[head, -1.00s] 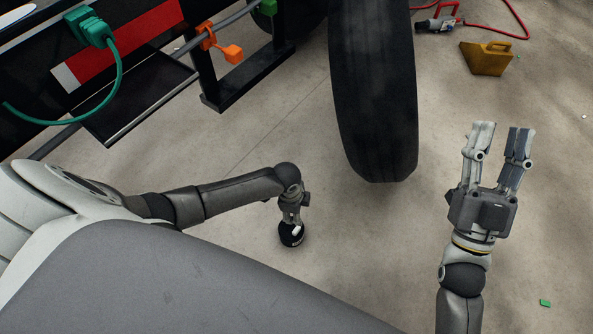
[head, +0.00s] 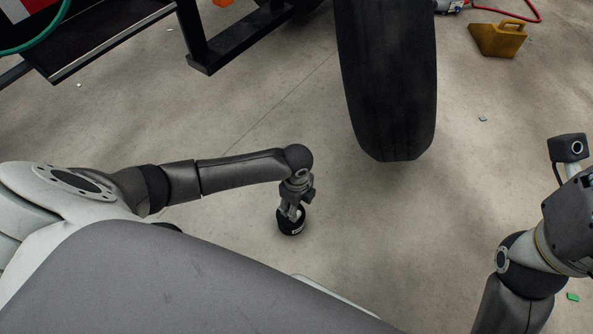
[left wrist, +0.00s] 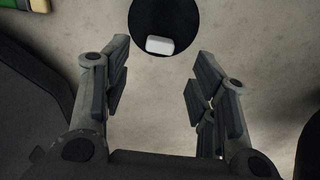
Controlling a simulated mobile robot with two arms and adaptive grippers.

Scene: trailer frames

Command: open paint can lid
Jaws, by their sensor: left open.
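A small black round can (head: 291,228) stands on the floor below my left gripper (head: 292,210) in the head view. In the left wrist view its round black top (left wrist: 163,18) shows at the top edge, partly cut off, with a white rounded patch (left wrist: 159,45) on its near side. My left gripper (left wrist: 161,50) is open there, its two fingers apart and empty, with the can just beyond and between the tips. I cannot tell a separate lid. My right gripper's body (head: 572,215) is cut off at the right edge; its fingers are out of view.
A large black tyre (head: 388,85) stands beyond the can, with a black metal step frame (head: 235,40) to the left. A yellow wheel chock (head: 498,38) lies at the back right. Small green scraps (head: 572,297) lie about. The concrete floor around the can is clear.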

